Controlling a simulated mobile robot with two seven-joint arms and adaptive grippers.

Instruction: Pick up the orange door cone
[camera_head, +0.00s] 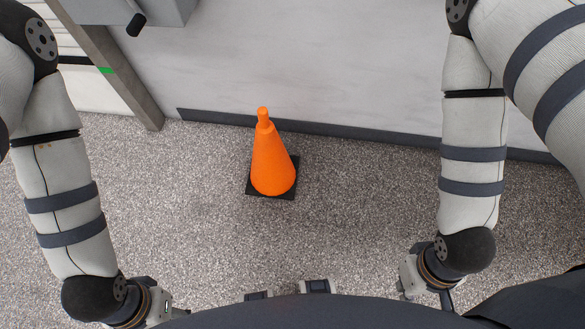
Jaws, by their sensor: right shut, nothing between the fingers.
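The orange door cone (270,160) stands upright on its square black base on the speckled floor, a little left of the picture's middle. It is fully visible and nothing touches it. My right gripper (411,279) is low at the right, well apart from the cone; it is shut and empty, and partly hidden by my own body. My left gripper (158,305) is at the lower left, also apart from the cone. Its fingers are hidden behind my body, so its opening does not show.
A pale wall panel (330,65) with a dark skirting strip (370,137) runs close behind the cone. A grey post (120,75) stands at the upper left, with a grey box (165,10) above. The speckled floor around the cone is clear.

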